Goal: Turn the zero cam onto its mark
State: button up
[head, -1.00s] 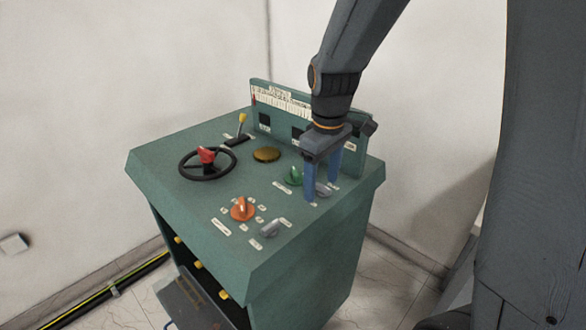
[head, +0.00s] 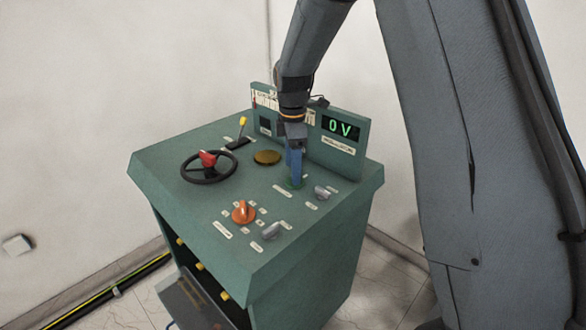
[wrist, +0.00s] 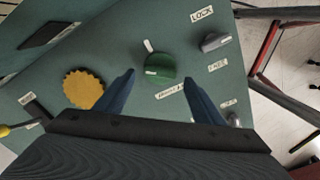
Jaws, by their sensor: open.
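A green knob (wrist: 159,66) with a short white line on its face sits on the console top. A white mark (wrist: 149,46) is on the panel just beside it, and the two lines do not appear to line up. No readable label names the zero cam, but this knob has such a mark. My gripper (wrist: 160,77) is open and empty, its blue fingers on either side of the knob's near part; contact cannot be told. In the head view my gripper (head: 294,178) points down over the green knob (head: 291,185) and hides most of it.
Grey knobs (head: 321,192) and (head: 271,231), an orange knob (head: 243,213), a brass disc (head: 267,157), a handwheel (head: 187,175) and a yellow-tipped lever (head: 242,121) stand around. The back panel (head: 347,160) rises close behind my gripper; its display (head: 340,127) reads 0V.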

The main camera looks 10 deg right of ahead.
jog(key=shift+f, duration=1.1)
jog(key=c, duration=1)
jog(key=shift+c, duration=0.2)
jog(key=m, duration=0.5)
jog(key=shift+w+m, duration=0.2)
jog(key=shift+m, duration=0.1)
jog(key=shift+w+d+r+m, duration=0.1)
jog(key=shift+m, duration=1.2)
jog(key=shift+w+d+m, duration=0.1)
jog(key=shift+m, duration=1.2)
